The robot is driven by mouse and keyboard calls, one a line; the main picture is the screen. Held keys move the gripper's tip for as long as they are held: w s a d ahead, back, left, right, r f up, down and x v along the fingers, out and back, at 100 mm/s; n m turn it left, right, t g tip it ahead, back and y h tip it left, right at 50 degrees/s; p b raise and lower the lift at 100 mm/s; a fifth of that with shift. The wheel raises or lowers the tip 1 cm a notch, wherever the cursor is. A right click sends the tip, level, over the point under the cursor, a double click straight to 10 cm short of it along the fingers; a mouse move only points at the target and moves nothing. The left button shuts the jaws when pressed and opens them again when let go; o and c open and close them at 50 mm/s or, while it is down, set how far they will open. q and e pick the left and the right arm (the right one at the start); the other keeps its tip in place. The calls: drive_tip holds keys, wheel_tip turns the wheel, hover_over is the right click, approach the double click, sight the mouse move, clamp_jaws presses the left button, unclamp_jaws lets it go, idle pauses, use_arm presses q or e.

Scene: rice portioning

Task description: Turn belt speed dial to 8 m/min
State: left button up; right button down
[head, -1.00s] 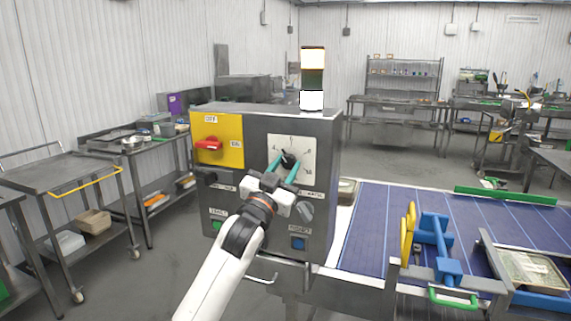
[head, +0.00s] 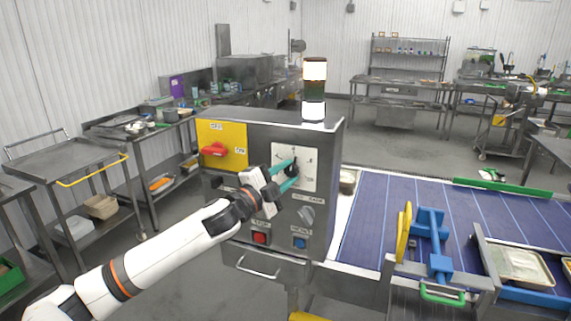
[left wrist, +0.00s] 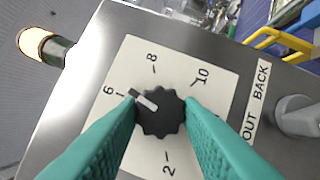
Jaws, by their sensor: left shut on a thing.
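The belt speed dial (left wrist: 163,118) is a black scalloped knob with a white pointer line, on a white scale plate (left wrist: 207,95). In the left wrist view the pointer aims close to the 6 mark, slightly to the 8 side. In the head view the plate (head: 307,157) is on the front of the grey control box (head: 322,219). My left gripper (head: 291,174) has its teal fingers on either side of the knob, shut on it; they also show in the left wrist view (left wrist: 161,104). The fingers hide the 4 label. My right gripper is not in view.
A red switch (head: 214,150) on a yellow plate is left of the dial. A grey knob (head: 306,215), red button (head: 260,238) and blue button (head: 300,243) are below. A blue belt (head: 385,215) runs right. A signal lamp (head: 314,90) stands on top.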

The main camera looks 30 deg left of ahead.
use_arm(q)
drive_tip(key=m+g+p, duration=0.1)
drive_tip(key=m+p, duration=0.1)
drive_tip(key=r+m+p, duration=0.1)
drive_tip(key=m+p, duration=0.1)
drive_tip(key=p, duration=0.1)
drive_tip(key=shift+m+g, duration=0.3)
drive_tip(key=shift+g, duration=0.1)
drive_tip(key=shift+f+m+g+p, duration=0.1)
drive_tip(key=shift+m+g+p, duration=0.3)
drive_tip(key=shift+m+p, duration=0.45)
drive_tip(key=shift+f+m+g+y, duration=0.1)
drive_tip(key=shift+m+g+y, duration=0.3)
drive_tip(key=shift+m, duration=0.65)
drive_tip(key=o, duration=1)
drive_tip(key=shift+c, duration=0.2)
